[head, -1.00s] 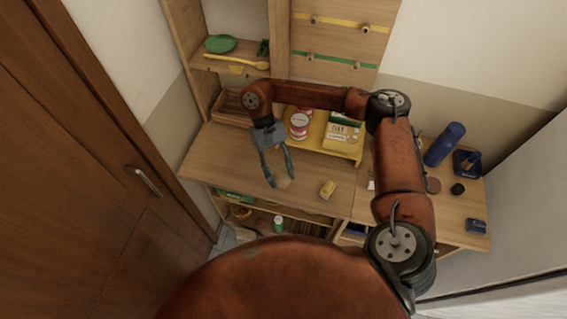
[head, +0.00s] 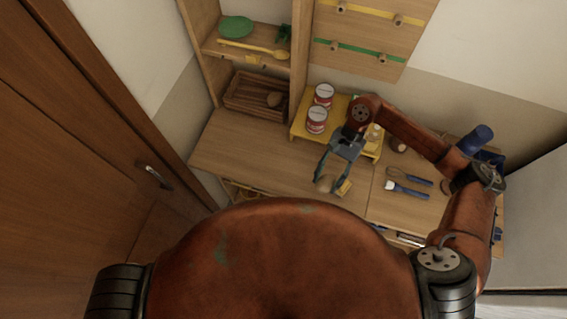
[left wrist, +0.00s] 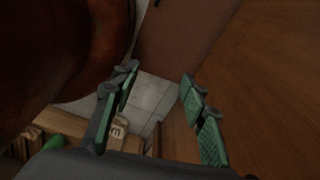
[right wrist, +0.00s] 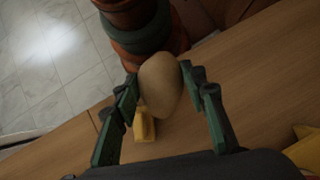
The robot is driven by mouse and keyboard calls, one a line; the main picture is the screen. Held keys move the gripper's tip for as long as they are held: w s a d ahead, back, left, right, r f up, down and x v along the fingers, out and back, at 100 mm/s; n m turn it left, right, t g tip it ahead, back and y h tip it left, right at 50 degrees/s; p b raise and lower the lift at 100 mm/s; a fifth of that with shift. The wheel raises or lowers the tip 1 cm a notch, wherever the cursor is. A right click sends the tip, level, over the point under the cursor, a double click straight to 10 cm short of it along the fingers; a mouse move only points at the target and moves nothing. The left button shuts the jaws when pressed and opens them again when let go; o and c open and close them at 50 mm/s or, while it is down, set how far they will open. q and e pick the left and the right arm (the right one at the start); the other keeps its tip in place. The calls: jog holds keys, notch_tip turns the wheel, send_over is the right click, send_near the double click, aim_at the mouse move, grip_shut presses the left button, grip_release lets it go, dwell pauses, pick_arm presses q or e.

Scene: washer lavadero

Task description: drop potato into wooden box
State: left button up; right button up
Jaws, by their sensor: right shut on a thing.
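The potato (right wrist: 160,84) is a pale tan oval between the fingers of my right gripper (right wrist: 162,90). In the head view my right gripper (head: 338,172) is shut on the potato (head: 324,184), over the front of the wooden table. The wooden box (head: 238,102), a brown slatted tray, stands at the back left under the shelf, with a brown roundish item (head: 274,100) in it. The gripper is in front and to the right of the box. My left gripper (left wrist: 155,100) shows only in the left wrist view, fingers apart and empty.
A yellow block (head: 344,187) lies close to the right gripper. A yellow stand (head: 300,128) with red-and-white cans (head: 316,120) stands behind it. A whisk and a brush (head: 405,190) lie to the right. The table (head: 235,150) in front of the box is clear.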

jog(key=s+a+r+m+t+y+p, duration=0.35)
jog(key=a+r+m+t, duration=0.45)
jog(key=m, duration=0.6)
jog(key=shift+m+g+h, duration=0.3)
jog(key=shift+m+h, duration=0.1)
jog(key=shift+h, duration=0.05)
jog(key=w+a+f, duration=0.1)
jog(key=w+f, duration=0.2)
jog(key=w, duration=0.1)
jog(key=w+a+f+p, duration=0.1)
jog(key=w+f, duration=0.6)
jog(key=w, duration=0.1)
jog(key=shift+a+f, duration=0.4)
jog(key=shift+w+f, duration=0.2)
notch_tip(320, 180, down, 3)
jog(key=shift+w+a+r+p, duration=0.1)
jog(key=shift+w+p, duration=0.05)
jog(key=shift+p, duration=0.55)
jog(key=shift+f, duration=0.35)
pick_arm(q)
jog(key=w+r, duration=0.3)
jog(key=r, duration=0.3)
jog(key=shift+a+r, duration=0.15)
jog(key=shift+r, duration=0.1)
pick_arm(e)
jog(key=shift+f, duration=0.1)
